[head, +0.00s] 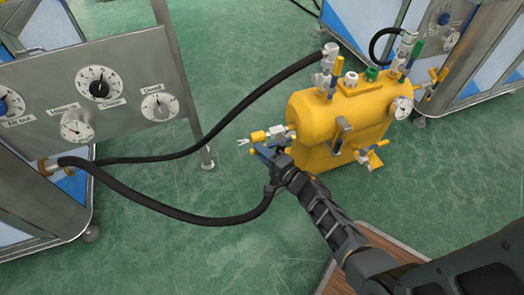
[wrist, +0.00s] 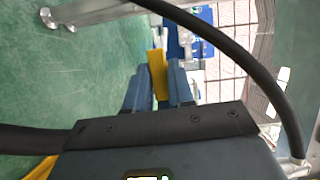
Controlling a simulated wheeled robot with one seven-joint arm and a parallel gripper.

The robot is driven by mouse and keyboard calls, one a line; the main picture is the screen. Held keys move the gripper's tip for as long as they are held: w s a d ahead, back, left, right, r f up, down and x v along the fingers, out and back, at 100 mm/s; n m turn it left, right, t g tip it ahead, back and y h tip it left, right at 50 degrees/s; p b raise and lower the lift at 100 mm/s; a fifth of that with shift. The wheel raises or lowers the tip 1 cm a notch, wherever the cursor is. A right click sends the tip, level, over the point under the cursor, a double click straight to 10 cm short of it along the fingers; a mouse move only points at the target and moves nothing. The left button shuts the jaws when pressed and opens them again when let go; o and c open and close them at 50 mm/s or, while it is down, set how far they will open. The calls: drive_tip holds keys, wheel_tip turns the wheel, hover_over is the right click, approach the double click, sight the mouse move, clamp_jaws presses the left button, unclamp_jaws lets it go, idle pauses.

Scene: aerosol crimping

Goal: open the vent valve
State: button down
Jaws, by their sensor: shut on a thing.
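A yellow tank (head: 335,110) carries several valves with yellow, green and blue handles. At its left end is a small silver valve (head: 278,131) with a yellow part (head: 258,136) and a forked silver tip. No label marks which one is the vent valve. My gripper (head: 265,152) is at this left-end valve, just below and in front of it, and covers part of it. In the wrist view my gripper (wrist: 155,85) is shut on a flat yellow handle (wrist: 157,72), which stands between its two blue-grey fingers. The handle's far end and pivot are hard to make out.
Black hoses (head: 205,150) run from a grey gauge panel (head: 105,90) toward the tank; one loops behind my gripper. A hose (wrist: 235,50) also arcs across the wrist view. A yellow lever (head: 375,154) sticks out low on the tank's front. Green floor lies around it.

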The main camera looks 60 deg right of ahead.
drive_tip(key=shift+r, duration=0.2)
drive_tip(key=c, duration=1.1)
unclamp_jaws()
drive_tip(key=shift+o, duration=0.2)
drive_tip(key=p+v, duration=0.3)
drive_tip(key=v, duration=0.5)
drive_tip(key=shift+w, duration=0.1)
